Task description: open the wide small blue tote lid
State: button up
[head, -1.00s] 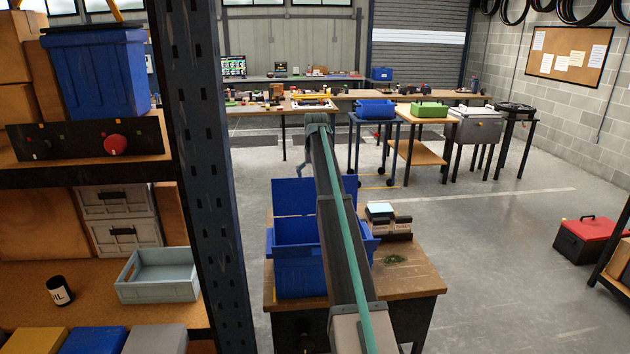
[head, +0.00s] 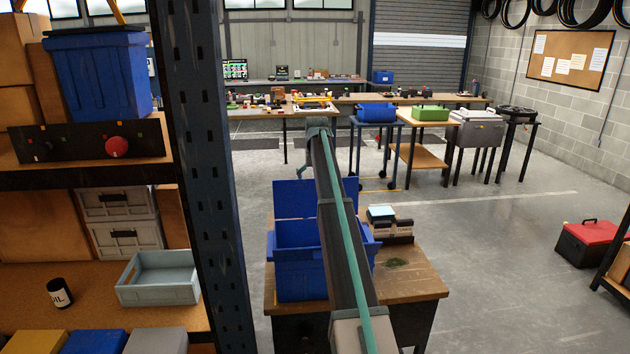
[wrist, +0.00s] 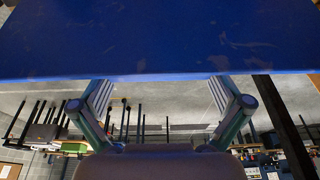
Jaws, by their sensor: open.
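The wide blue tote (head: 300,272) stands on a small wooden table, partly hidden behind my arm. Its lid (head: 292,199) stands raised, with a panel upright at the far side; a small blue piece also shows right of my arm. My gripper (head: 303,170) is partly hidden behind the arm's end, just above the raised panel. In the wrist view a scuffed blue panel (wrist: 150,40), seemingly the lid, fills the top. My gripper (wrist: 160,86) is open there, its two fingers apart with tips at the panel's edge. I cannot tell whether they touch it.
The wooden table (head: 415,281) also holds small boxes (head: 390,224) right of the tote. A dark shelf upright (head: 205,160) stands close on the left. Another blue tote (head: 376,112) and a green one (head: 430,113) stand farther back.

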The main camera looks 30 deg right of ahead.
jog(key=v, duration=1.2)
